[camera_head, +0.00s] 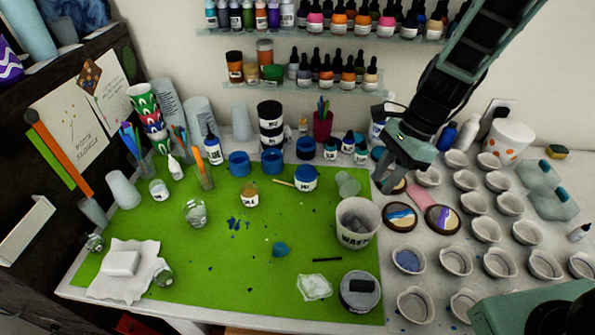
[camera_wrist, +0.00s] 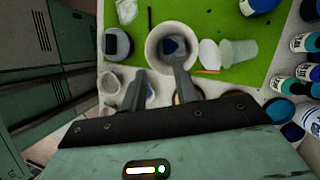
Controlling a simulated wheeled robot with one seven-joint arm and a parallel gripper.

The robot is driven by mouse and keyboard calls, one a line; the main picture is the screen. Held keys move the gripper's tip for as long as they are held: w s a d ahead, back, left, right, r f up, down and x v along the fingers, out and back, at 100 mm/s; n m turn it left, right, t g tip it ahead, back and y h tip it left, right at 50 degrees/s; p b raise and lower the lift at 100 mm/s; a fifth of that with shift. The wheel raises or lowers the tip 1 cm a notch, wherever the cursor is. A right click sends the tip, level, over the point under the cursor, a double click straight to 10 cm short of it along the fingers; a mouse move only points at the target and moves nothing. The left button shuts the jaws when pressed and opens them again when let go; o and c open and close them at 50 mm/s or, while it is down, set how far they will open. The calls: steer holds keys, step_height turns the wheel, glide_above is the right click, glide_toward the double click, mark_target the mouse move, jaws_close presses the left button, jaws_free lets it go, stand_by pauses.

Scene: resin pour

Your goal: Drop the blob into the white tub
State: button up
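A small blue blob (camera_head: 281,248) lies on the green mat, left of and a little nearer than the white tub marked WASTE (camera_head: 346,237). The tub stands upright at the mat's right edge with grey scraps inside. In the wrist view the tub (camera_wrist: 152,47) shows a dark blue patch inside, which I cannot identify. My gripper (camera_head: 384,182) hangs above the table behind and right of the tub, apart from the blob. In the wrist view the two fingers (camera_wrist: 160,77) are spread with nothing between them.
Painted round coasters (camera_head: 401,217) and rows of small cups (camera_head: 457,260) fill the right side. A jar with a black top (camera_head: 360,291) stands in front of the tub. A dark stick (camera_head: 327,260) and crumpled clear wrap (camera_head: 314,287) lie near the blob.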

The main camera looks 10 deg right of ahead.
steer(key=b+v, duration=0.1)
steer(key=v, duration=1.2)
steer(key=shift+d+r+b, duration=0.25)
steer(key=shift+r+b, duration=0.1)
steer(key=s+a+f+n+h+b, duration=0.1)
steer(key=s+a+f+n+b, duration=0.1)
steer(key=s+n, duration=0.5)
steer(key=s+a+f+n+t+h+b, duration=0.1)
steer(key=s+a+f+n+b, duration=0.1)
steer(key=s+a+f+n, duration=0.2)
steer(key=s+a+f+n+h+b, duration=0.1)
steer(key=s+a+f+n+b, duration=0.1)
steer(key=s+a+n, duration=0.5)
steer(key=shift+s+a+f+n+t+h, duration=0.15)
steer(key=shift+s+f+n+t+h, duration=0.4)
steer(key=shift+s+n, duration=1.9)
steer(key=shift+w+f+n+y, duration=0.15)
steer(key=shift+w+n+y, duration=0.1)
steer(key=shift+w+n, duration=0.45)
